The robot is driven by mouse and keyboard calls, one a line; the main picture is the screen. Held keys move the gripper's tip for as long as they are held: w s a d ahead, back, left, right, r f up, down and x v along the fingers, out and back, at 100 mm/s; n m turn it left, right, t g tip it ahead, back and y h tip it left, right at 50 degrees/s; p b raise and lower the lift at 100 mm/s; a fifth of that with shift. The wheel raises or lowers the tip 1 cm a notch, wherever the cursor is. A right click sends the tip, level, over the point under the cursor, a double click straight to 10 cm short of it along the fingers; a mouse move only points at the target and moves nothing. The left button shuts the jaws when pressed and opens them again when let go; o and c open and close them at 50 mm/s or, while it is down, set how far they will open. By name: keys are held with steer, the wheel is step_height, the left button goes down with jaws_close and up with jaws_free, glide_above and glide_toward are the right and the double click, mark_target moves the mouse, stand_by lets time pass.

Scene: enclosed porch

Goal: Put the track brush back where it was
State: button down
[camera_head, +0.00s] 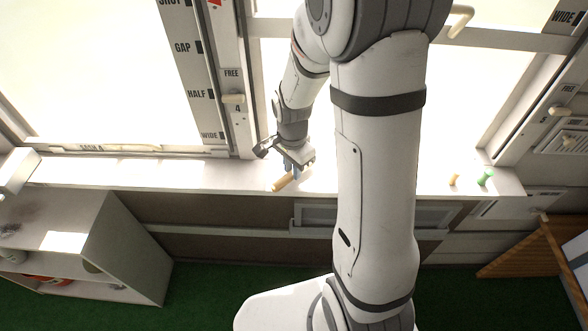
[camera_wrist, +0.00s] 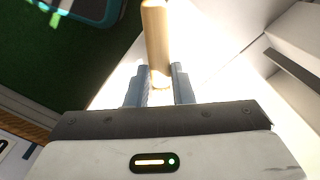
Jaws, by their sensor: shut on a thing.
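My gripper (camera_head: 290,168) is over the white window sill (camera_head: 220,177), left of my upright arm links. It is shut on a pale wooden handle, which I take to be the track brush (camera_head: 282,183). In the wrist view the brush (camera_wrist: 156,40) shows as a tan rod running up and away from between the two blue-grey fingers of my gripper (camera_wrist: 158,78). The bristles are not visible. I cannot tell whether the brush touches the sill.
A small tan peg (camera_head: 454,180) and a green knob-like item (camera_head: 486,177) stand on the sill at right. A white shelf unit (camera_head: 95,235) stands below the sill at left. A wooden piece (camera_head: 525,250) is at lower right. The sill left of my gripper looks clear.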

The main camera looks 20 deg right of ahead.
steer(key=shift+f, duration=0.8)
steer(key=c, duration=1.3)
jaws_free()
steer(key=shift+o, duration=0.2)
step_height(320, 180, up, 11)
steer(key=s+r+n+t, duration=0.3)
steer(key=s+r+n, duration=0.5)
steer(key=s+n, duration=0.4)
steer(key=shift+s+d+r+n, duration=0.3)
steer(key=shift+s+d+r, duration=0.1)
steer(key=shift+s, duration=0.55)
